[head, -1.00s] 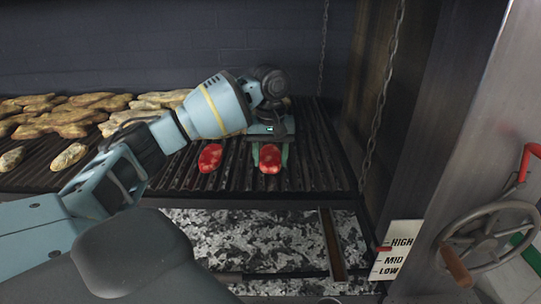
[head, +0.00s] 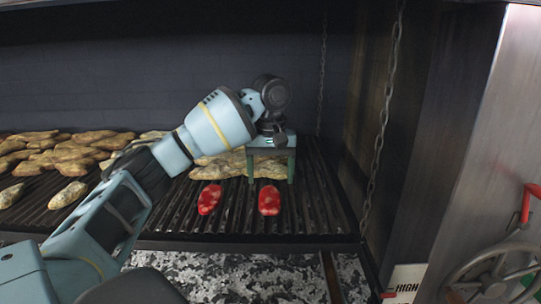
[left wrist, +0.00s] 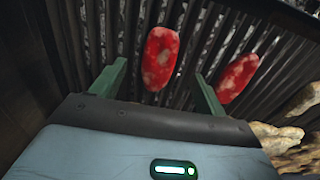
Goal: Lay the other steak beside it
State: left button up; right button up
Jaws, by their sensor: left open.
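Two red marbled steaks lie side by side on the grill grate (head: 318,205), with a gap between them. The left steak (head: 210,199) and the right steak (head: 269,200) both show in the head view. In the left wrist view one steak (left wrist: 160,58) lies between and beyond the fingertips, and the other steak (left wrist: 237,77) lies to its right, beyond the right finger. My left gripper (head: 271,180) is open and empty, above and behind the right steak in the head view. It also shows in the left wrist view (left wrist: 160,78). My right gripper is out of view.
Several browned pieces of meat (head: 70,146) cover the left and back of the grate. A chain (head: 383,110) hangs at the right. A wheel (head: 495,275) and a height sign (head: 405,283) are at lower right. The grate's right part is bare.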

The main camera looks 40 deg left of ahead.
pick_arm(q)
jog(key=shift+r, duration=2.5)
